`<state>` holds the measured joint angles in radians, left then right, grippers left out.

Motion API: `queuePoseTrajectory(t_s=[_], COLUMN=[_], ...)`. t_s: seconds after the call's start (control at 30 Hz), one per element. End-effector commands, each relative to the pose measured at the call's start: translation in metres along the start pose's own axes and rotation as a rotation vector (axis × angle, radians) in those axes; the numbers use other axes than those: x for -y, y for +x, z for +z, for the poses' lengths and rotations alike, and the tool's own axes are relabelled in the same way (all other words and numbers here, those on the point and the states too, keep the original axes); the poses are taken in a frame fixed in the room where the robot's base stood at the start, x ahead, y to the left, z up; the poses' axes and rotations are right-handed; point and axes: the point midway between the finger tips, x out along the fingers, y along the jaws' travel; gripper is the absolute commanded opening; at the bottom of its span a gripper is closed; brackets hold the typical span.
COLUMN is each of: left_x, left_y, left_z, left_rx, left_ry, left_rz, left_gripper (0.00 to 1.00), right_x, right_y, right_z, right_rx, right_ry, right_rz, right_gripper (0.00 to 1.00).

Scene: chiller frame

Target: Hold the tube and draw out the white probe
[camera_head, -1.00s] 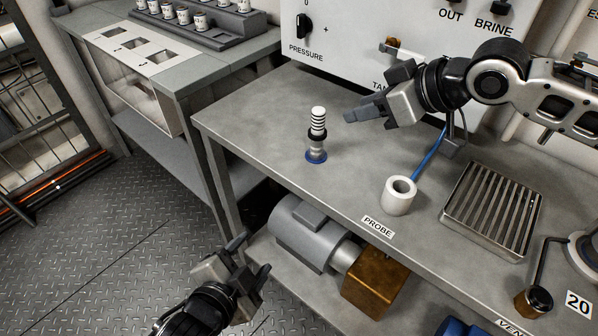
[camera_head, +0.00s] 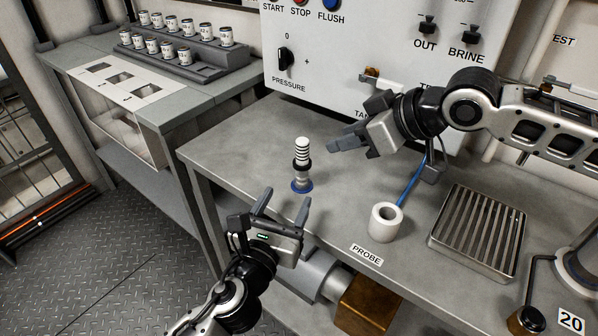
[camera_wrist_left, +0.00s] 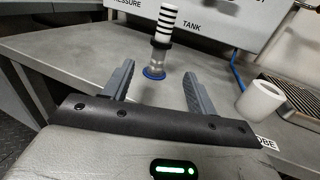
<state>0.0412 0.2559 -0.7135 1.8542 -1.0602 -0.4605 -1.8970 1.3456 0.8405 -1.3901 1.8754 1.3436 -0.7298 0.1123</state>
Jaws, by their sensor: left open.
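The white probe (camera_head: 302,149), ringed with dark bands, stands upright in the tube (camera_head: 302,178), which has a black collar and a blue base on the steel bench. In the left wrist view, the probe (camera_wrist_left: 165,22) and the tube (camera_wrist_left: 155,62) show beyond and between my fingers. My left gripper (camera_head: 284,204) is open and empty at the bench's front edge, pointing at the tube and apart from it. My right gripper (camera_head: 335,140) is to the right of the probe, apart from it, with its fingers pointing left; its finger gap cannot be made out.
A white cup-like holder (camera_head: 386,222) with a blue cable behind it stands near the PROBE label (camera_head: 366,255). A slatted metal tray (camera_head: 478,232) lies to the right. A control panel (camera_head: 350,60) rises at the back. The bench left of the tube is clear.

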Motion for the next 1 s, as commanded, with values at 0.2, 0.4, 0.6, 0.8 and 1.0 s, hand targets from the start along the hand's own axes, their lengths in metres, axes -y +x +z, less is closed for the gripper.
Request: queuePoseTrajectory(t_s=[0.2, 0.4, 0.6, 0.8, 1.0], left_x=[0.0, 0.0, -0.001, 0.0, -0.001], left_y=[0.046, 0.084, 0.112, 0.122, 0.123], left_z=[0.001, 0.0, 0.0, -0.001, -0.001], left_rx=[0.001, -0.001, -0.001, -0.002, -0.002], left_ry=[-0.004, -0.006, -0.006, -0.006, -0.006], left_rz=[0.001, 0.003, 0.003, 0.001, 0.001], left_gripper=[0.57, 0.57, 0.57, 0.57, 0.57], right_x=[0.0, 0.0, 0.0, 0.0, 0.0], right_y=[0.0, 0.0, 0.0, 0.0, 0.0], right_z=[0.0, 0.0, 0.0, 0.0, 0.0], right_rx=[0.0, 0.0, 0.0, 0.0, 0.0], right_ry=[0.0, 0.0, 0.0, 0.0, 0.0], right_rz=[0.0, 0.0, 0.0, 0.0, 0.0], right_gripper=[0.36, 0.36, 0.36, 0.36, 0.36])
